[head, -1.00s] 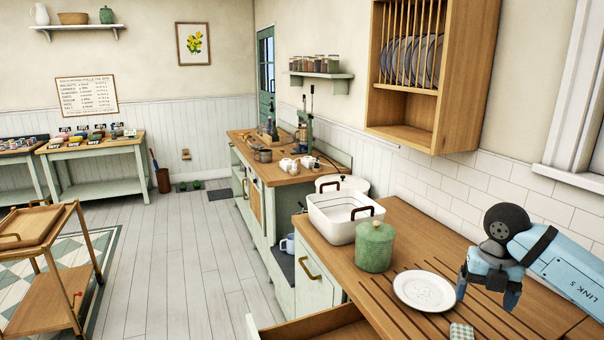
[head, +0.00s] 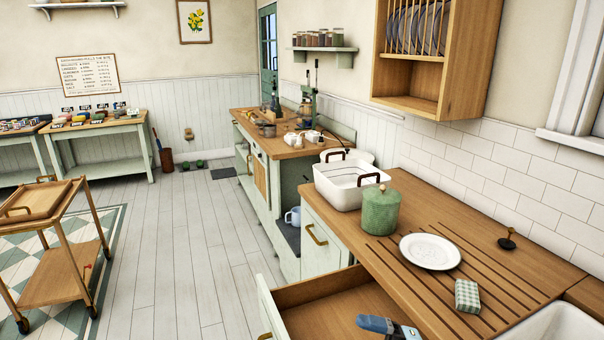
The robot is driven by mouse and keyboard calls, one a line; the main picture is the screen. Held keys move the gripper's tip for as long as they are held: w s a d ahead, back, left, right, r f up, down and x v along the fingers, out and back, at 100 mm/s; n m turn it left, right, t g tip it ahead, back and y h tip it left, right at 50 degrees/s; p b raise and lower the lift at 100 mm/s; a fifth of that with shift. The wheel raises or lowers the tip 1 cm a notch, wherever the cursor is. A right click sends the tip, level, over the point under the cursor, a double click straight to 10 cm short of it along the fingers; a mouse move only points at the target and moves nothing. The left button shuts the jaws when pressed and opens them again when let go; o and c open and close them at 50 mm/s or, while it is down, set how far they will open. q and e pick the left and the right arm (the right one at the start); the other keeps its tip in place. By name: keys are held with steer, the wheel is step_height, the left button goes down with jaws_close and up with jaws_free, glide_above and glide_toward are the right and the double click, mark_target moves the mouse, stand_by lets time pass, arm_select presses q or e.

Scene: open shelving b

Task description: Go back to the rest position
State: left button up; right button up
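A blue and dark piece of my arm, seemingly the tip of my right gripper (head: 388,326), shows at the bottom edge, in front of the open drawer (head: 335,299). Most of it is cut off by the frame, so its opening cannot be told. No held object shows there. My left gripper is not in view. The counter is clear of both arms.
On the wooden counter (head: 415,215) stand a white basin (head: 345,195), a green lidded jar (head: 380,212), a white plate (head: 430,252), a green checked block (head: 467,296) and a small dark object (head: 507,240). A wooden trolley (head: 60,275) stands left. Floor between (head: 180,240) is clear.

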steer(key=s+d+f+m+t+h+b, duration=0.25)
steer(key=f+m+t+h, duration=0.35)
steer(key=f+m, duration=0.3)
steer(key=s+d+f+m+t+h+b, duration=0.1)
steer(key=d+f+m+t+h, duration=0.45)
steer(key=m, duration=0.65)
arm_select(q)
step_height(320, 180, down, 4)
steer(key=b, duration=0.1)
arm_select(e)
steer(key=s+f+m+g+h, duration=0.5)
steer(key=s+f, duration=0.6)
steer(key=f, duration=0.3)
arm_select(q)
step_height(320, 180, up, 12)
steer(key=p, duration=1.5)
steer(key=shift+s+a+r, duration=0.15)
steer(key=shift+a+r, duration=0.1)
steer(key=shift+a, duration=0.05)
arm_select(e)
step_height(320, 180, up, 12)
steer(key=s+d, duration=0.1)
steer(key=s, duration=0.1)
steer(key=shift+d, duration=0.2)
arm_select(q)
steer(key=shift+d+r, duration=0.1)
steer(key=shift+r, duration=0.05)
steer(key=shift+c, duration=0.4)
